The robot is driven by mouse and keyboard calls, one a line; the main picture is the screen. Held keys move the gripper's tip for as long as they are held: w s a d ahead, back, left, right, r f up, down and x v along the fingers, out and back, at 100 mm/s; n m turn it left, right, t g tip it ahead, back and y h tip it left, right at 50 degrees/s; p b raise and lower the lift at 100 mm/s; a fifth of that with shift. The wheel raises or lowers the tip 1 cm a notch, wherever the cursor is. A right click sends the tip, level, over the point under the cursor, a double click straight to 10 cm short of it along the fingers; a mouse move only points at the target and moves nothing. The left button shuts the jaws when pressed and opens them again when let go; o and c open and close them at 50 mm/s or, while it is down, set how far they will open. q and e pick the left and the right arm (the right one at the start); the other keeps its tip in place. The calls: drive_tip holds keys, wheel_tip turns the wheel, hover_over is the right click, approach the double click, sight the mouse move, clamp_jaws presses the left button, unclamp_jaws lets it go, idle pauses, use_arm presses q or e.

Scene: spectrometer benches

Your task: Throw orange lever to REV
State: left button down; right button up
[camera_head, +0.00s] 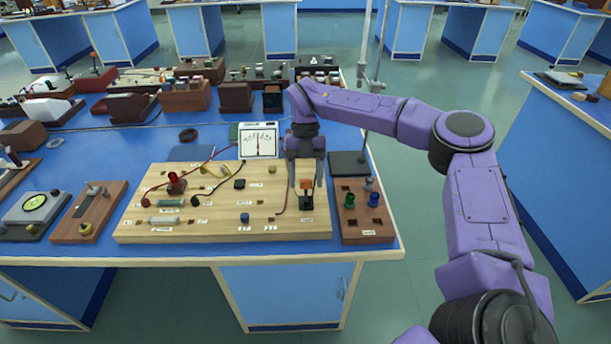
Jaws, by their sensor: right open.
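The orange lever (306,184) stands on a small black base (306,203) near the right end of the light wooden board (220,233). Its orange top shows between the fingers of my right gripper (306,182). The right gripper points down and is open, with one finger on each side of the lever. I cannot tell whether a finger touches it. The white labels on the board are too small to read, so I cannot make out REV or the lever's exact tilt. My left gripper is not in view.
A brown block with green and blue terminals (365,216) sits right of the board. A meter (258,141) stands behind it, and a stand rod (365,100) rises behind the right arm. Wires cross the board. The blue bench (115,252) is crowded at the back left.

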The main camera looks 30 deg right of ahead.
drive_tip(key=shift+w, duration=0.1)
drive_tip(key=c, duration=1.1)
drive_tip(key=shift+o, duration=0.2)
drive_tip(key=shift+w+d+r+g+p, duration=0.2)
drive_tip(key=shift+g+p, duration=0.3)
drive_tip(key=shift+p, duration=0.65)
drive_tip(key=shift+w+f+y, duration=0.2)
drive_tip(key=shift+f+y, duration=0.1)
drive_tip(key=shift+f, duration=0.05)
drive_tip(key=o, duration=1.1)
drive_tip(key=shift+d+f, duration=0.1)
drive_tip(key=shift+c, duration=0.2)
drive_tip(key=p+v, duration=0.1)
drive_tip(key=v, duration=0.9)
drive_tip(key=shift+w, duration=0.35)
